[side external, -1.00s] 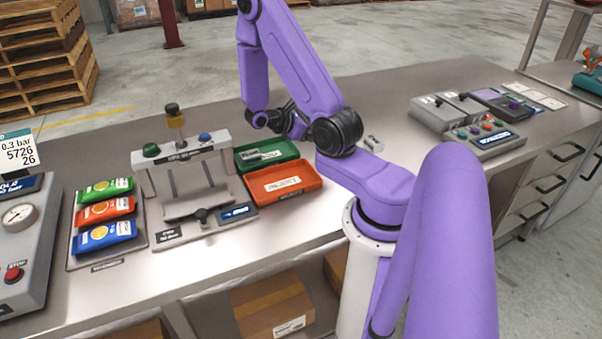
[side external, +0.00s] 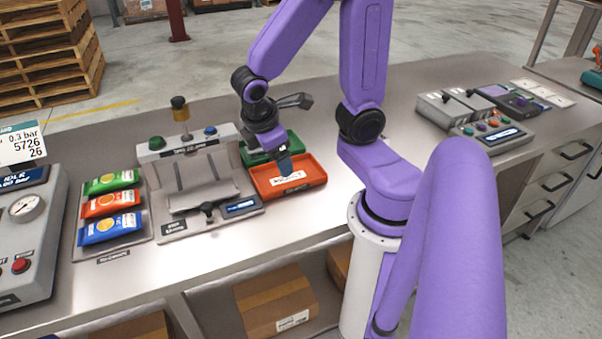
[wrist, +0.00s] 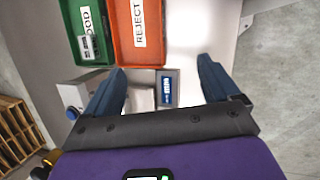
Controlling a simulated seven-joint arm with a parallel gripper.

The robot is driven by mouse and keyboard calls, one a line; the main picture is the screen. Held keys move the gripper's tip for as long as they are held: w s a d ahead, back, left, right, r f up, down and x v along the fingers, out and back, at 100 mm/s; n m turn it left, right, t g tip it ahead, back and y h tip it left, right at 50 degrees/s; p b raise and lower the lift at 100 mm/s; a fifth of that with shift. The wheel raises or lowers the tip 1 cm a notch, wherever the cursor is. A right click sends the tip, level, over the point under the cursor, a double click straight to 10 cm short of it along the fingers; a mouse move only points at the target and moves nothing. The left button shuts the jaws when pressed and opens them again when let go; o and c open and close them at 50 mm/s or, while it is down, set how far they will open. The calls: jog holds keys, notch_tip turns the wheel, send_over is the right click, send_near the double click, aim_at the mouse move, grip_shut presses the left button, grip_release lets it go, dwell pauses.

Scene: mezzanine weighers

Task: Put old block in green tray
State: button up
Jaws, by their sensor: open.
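The green tray (side external: 290,146) stands behind the red tray. It also shows at the top left of the wrist view (wrist: 72,14). A small grey block with a pale, dark-marked face (wrist: 90,47) lies inside the green tray at its near end. I cannot read whether this is the old block. My gripper (wrist: 163,68) is open, with nothing between its blue fingers. In the side external view my gripper (side external: 284,162) points down above the trays and hides part of both.
The red tray (side external: 312,178), labelled REJECT in the wrist view, adjoins the green one. A grey weigher fixture (side external: 200,180) with knobs stands left of the trays. Colored packets (side external: 108,205) lie farther left. Grey boxes and a button panel (side external: 497,135) stand at right.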

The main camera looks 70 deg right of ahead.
jog(key=shift+o, duration=0.4)
jog(key=s+a+r+n+y, duration=0.2)
jog(key=s+a+r+y, duration=0.1)
jog(key=s+a, duration=0.6)
jog(key=shift+s+r+y, duration=0.2)
jog(key=shift+s+y, duration=0.05)
jog(key=shift+y, duration=0.65)
jog(key=shift+w+d, duration=0.1)
